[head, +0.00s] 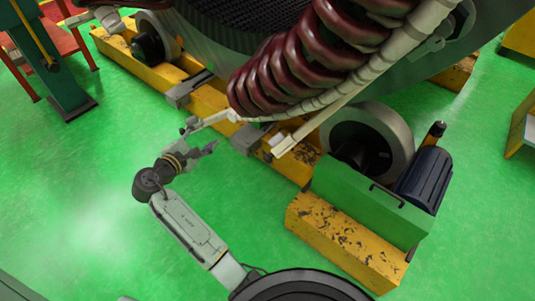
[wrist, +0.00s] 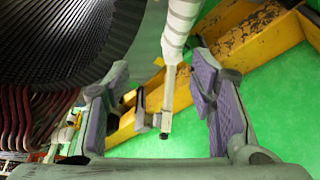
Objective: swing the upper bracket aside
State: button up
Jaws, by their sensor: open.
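My gripper (head: 201,137) is open beside the yellow beam, near the end of a white-wrapped lead (head: 217,117). In the wrist view my gripper (wrist: 161,78) has its two purple-padded fingers wide apart. Between them in the picture, a thin grey rod (wrist: 169,90) runs down from the white-wrapped lead (wrist: 180,22) to a dark tip. A small grey bracket-like piece (wrist: 140,108) is just left of the rod. No finger visibly closes on either. I cannot tell for certain which part is the upper bracket.
The large stator (head: 240,35) with dark red coils (head: 300,60) overhangs the yellow beam (head: 212,103). Grey blocks sit on the beam. A roller (head: 375,135) and a green motor housing (head: 365,190) stand at right. The green floor (head: 80,180) at left is clear.

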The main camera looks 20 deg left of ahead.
jog(key=s+d+f+n+h, duration=0.1)
jog(key=d+f+h, duration=0.4)
jog(key=d, duration=0.1)
jog(key=n+g+h, duration=0.1)
jog(key=h, duration=0.4)
send_near(266, 158)
jog(key=f, duration=0.1)
jog(key=p+x, duration=0.1)
jog(key=x, duration=0.4)
jog(key=p+x, duration=0.1)
jog(key=x, duration=0.4)
jog(key=shift+w+f, duration=0.2)
jog(key=shift+w, duration=0.2)
jog(key=shift+a+r, duration=0.1)
grip_shut()
